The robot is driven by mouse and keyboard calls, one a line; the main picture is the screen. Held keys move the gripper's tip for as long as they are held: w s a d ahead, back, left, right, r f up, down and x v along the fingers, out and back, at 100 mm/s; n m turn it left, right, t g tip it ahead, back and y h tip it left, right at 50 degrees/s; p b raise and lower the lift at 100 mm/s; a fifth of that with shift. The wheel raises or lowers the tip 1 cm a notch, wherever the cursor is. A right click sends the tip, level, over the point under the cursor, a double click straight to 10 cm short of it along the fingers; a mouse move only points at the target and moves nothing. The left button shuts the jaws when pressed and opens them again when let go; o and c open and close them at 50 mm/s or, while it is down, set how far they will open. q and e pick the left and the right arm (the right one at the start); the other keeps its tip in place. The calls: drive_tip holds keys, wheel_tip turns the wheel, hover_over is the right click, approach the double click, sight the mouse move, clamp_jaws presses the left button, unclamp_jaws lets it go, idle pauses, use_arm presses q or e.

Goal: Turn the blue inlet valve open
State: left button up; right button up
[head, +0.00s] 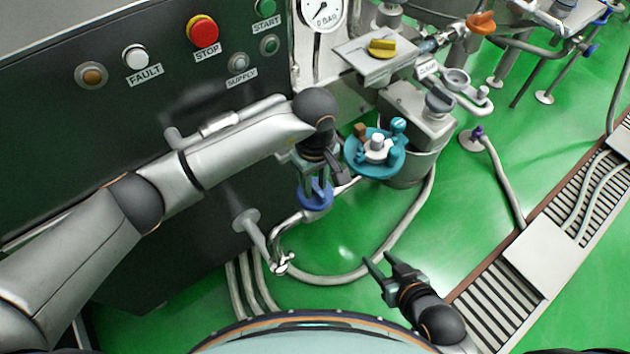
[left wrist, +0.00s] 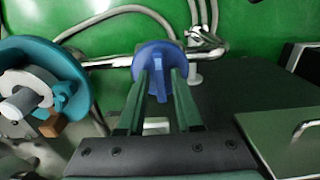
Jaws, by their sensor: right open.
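The blue inlet valve (head: 313,196) sits on a pipe below the cabinet's right end in the head view. In the left wrist view its round blue handle (left wrist: 157,58) has a raised bar across it. My left gripper (head: 315,190) points down at the valve, and its two fingers stand on either side of the raised bar (left wrist: 160,85). The fingers look apart, with gaps beside the bar; whether they touch it I cannot tell. My right gripper (head: 382,269) is open and empty above the green floor at the lower middle.
The cabinet (head: 200,120) carries a red stop button (head: 203,31). Hoses cross the floor.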

use_arm(q)
clamp_jaws()
idle(0.5)
drive_tip(key=n+b, duration=0.1)
drive_tip(key=n, duration=0.1)
drive_tip(key=shift+n, duration=0.4)
drive_tip(key=n+b, duration=0.1)
drive_tip(key=n, duration=0.3)
drive_tip(key=n+b, duration=0.1)
drive_tip(key=n, duration=0.4)
drive_tip(key=shift+n, duration=0.4)
drive_tip(key=n, duration=0.3)
drive_tip(key=shift+n, duration=1.2)
